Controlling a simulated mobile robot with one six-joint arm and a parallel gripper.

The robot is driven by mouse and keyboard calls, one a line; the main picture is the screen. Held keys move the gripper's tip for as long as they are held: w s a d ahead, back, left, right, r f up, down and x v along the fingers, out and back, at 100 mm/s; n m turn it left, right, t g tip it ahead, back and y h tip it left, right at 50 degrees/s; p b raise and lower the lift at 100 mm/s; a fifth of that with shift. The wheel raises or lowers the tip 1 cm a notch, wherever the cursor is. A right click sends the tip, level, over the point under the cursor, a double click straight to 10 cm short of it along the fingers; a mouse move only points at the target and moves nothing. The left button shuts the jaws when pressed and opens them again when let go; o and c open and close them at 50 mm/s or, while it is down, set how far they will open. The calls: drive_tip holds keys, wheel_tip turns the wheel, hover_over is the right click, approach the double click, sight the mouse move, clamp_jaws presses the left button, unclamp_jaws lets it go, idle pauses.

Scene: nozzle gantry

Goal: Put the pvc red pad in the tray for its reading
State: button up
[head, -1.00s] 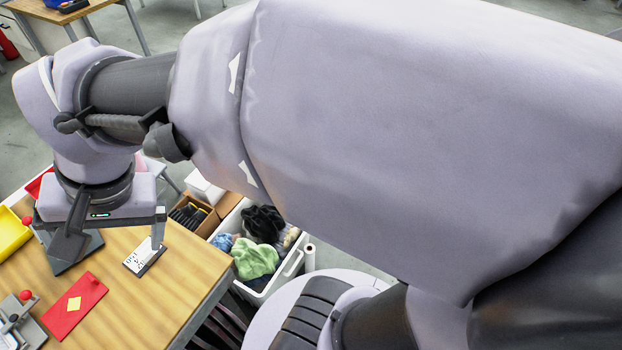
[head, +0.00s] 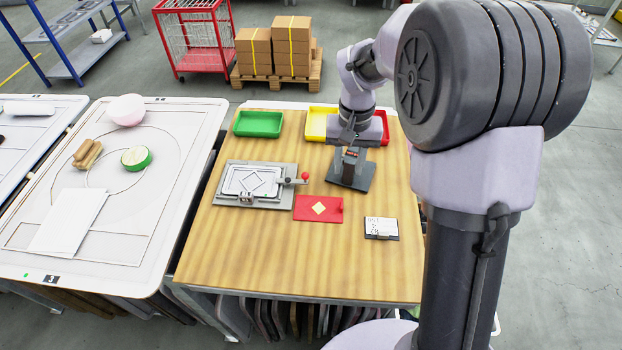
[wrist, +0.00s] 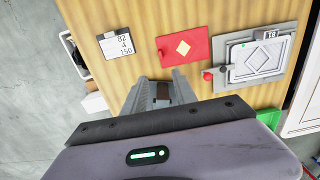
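A flat red plate (head: 304,208) with a pale yellow diamond and a small red knob lies on the table; it also shows in the wrist view (wrist: 196,53). I cannot tell whether it is the pvc red pad. A green tray (head: 258,124), a yellow tray (head: 317,123) and a partly hidden red tray (head: 385,131) stand along the far edge. My gripper (head: 350,158) points down over a dark stand (head: 352,182). In the wrist view a small brownish-dark thing sits between its fingers (wrist: 160,93); whether they grip it is unclear.
A grey fixture (head: 228,192) with a diamond outline and red-knobbed lever stands left of the red plate. A small card (head: 381,226), reading 82, 4, 150 in the wrist view (wrist: 113,46), lies at the right. The table front is clear. A white-topped table (head: 130,240) adjoins left.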

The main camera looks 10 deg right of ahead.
drive_tip(key=b, duration=0.3)
hover_over(342, 205)
drive_tip(key=f, duration=0.9)
drive_tip(key=shift+w+d+f, duration=0.15)
drive_tip(key=shift+d+f, duration=0.1)
drive_tip(key=f+b, duration=0.1)
drive_tip(key=f, duration=0.1)
drive_tip(key=f+b, duration=0.1)
drive_tip(key=f, duration=0.1)
drive_tip(key=f+b, duration=0.1)
drive_tip(key=f, duration=0.1)
drive_tip(key=shift+a, duration=0.25)
drive_tip(key=shift+r, duration=0.2)
clamp_jaws()
